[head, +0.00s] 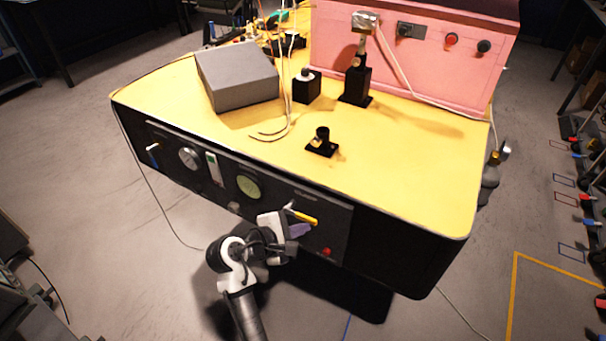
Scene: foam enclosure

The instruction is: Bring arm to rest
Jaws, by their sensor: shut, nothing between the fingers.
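My arm reaches up from the bottom of the head view, in front of the dark front panel (330,222) of a yellow-topped bench. My gripper (297,231) is at its end, low against the panel in the picture. It is shut and I see nothing held in it. A yellow handle-like piece (305,218) shows right beside the gripper. I cannot tell whether the gripper touches it or the panel.
The yellow bench top (420,180) holds a grey box (238,77), a small black holder (322,143), a black block (306,87) and a black stand (356,82). A pink panel (420,55) stands behind. Grey floor (140,285) is open at the left.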

